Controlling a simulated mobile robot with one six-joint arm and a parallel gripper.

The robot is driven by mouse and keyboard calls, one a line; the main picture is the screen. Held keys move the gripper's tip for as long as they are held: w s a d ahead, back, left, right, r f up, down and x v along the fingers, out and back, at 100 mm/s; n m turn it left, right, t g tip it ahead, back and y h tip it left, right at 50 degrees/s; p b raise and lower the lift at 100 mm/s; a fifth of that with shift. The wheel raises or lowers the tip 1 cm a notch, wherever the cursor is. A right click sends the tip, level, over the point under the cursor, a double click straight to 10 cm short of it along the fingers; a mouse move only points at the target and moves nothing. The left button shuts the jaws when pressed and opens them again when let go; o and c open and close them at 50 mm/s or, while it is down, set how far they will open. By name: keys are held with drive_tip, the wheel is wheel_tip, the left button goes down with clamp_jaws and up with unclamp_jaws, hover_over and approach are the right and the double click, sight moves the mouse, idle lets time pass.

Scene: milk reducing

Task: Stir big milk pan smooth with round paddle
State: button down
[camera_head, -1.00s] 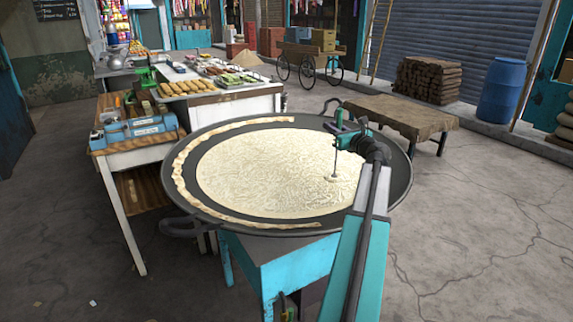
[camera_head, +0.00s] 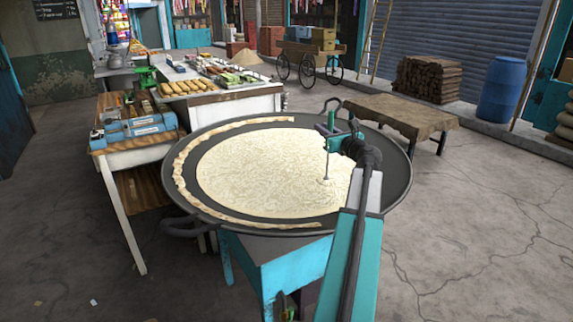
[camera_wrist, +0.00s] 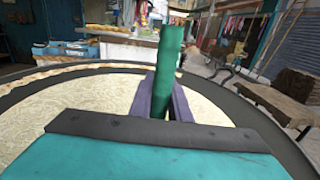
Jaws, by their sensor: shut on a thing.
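The big dark pan (camera_head: 398,190) stands on a turquoise stand and holds pale, textured milk (camera_head: 262,172). A crusty cream band (camera_head: 180,165) lies around the left side of the pan, apart from the milk by a dark ring. My gripper (camera_head: 328,131) is over the right part of the pan, shut on the green handle of the paddle (camera_head: 331,118). The paddle's thin rod goes down and its round end (camera_head: 324,180) is at the milk surface, right of centre. In the wrist view the green handle (camera_wrist: 168,72) stands between the purple fingers (camera_wrist: 160,98); the paddle's lower end is hidden.
A side table (camera_head: 150,143) with blue boxes and a white counter with trays of sweets (camera_head: 205,85) stand left and behind. A cloth-covered bench (camera_head: 405,115) is behind right. A blue barrel (camera_head: 501,90) and a cart (camera_head: 310,60) stand farther back. Floor at right is clear.

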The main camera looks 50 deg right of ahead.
drive_tip(key=shift+r, duration=0.15)
wheel_tip(320, 180, up, 9)
drive_tip(key=p, duration=0.6)
idle(0.8)
idle(0.7)
wheel_tip(320, 180, up, 3)
drive_tip(key=p, duration=0.2)
drive_tip(key=shift+r+p, duration=0.2)
drive_tip(key=shift+p, duration=0.2)
